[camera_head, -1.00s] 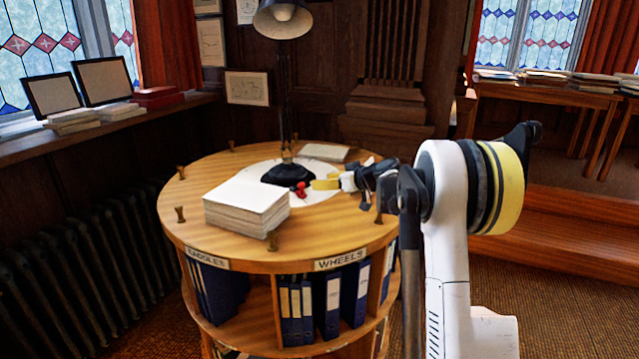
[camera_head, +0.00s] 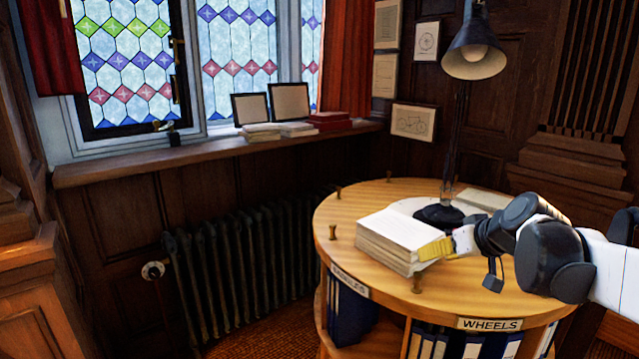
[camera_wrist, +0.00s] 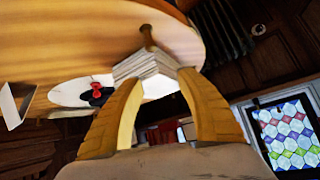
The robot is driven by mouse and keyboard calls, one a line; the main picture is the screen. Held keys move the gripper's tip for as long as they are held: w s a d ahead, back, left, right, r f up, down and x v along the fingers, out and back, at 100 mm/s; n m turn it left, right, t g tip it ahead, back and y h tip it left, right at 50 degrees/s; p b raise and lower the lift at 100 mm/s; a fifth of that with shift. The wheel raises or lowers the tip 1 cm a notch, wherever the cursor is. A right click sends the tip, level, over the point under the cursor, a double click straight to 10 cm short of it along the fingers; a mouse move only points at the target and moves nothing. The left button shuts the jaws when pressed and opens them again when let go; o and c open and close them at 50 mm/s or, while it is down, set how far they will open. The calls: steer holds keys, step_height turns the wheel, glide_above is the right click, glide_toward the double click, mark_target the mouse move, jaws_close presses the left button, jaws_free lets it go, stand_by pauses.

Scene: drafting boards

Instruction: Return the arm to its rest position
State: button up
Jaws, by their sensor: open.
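My gripper (camera_head: 437,249) reaches in from the right over the round wooden table (camera_head: 345,230) in the head view. Its yellow fingers appear in front of the right side of the white paper stack (camera_head: 392,240); I cannot tell if they touch it. In the wrist view, the two yellow fingers of my gripper (camera_wrist: 159,78) are spread apart with nothing held between them. The paper stack (camera_wrist: 150,65) shows beyond the fingertips. A small red object (camera_wrist: 97,88) lies by the dark lamp base in the wrist view; it is not visible in the head view.
A desk lamp (camera_head: 476,50) stands on the table behind my gripper. Short wooden pegs (camera_head: 333,232) rise along the table rim. Blue binders fill the shelf below. A radiator (camera_head: 245,260) and a window sill (camera_head: 210,152) are at the left. Carpet left of the table is clear.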

steer(key=s+a+f+h, duration=0.1)
steer(key=s+a+f, duration=0.1)
steer(key=s, duration=0.6)
steer(key=s+a+f+m+g+h, duration=0.1)
steer(key=s+a+f, duration=0.2)
steer(key=s, duration=0.6)
steer(key=s+a+f+m+g+h, duration=0.1)
steer(key=s+a+f, duration=0.1)
steer(key=s, duration=0.7)
steer(key=shift+s+a+f, duration=0.15)
steer(key=shift+f, duration=0.6)
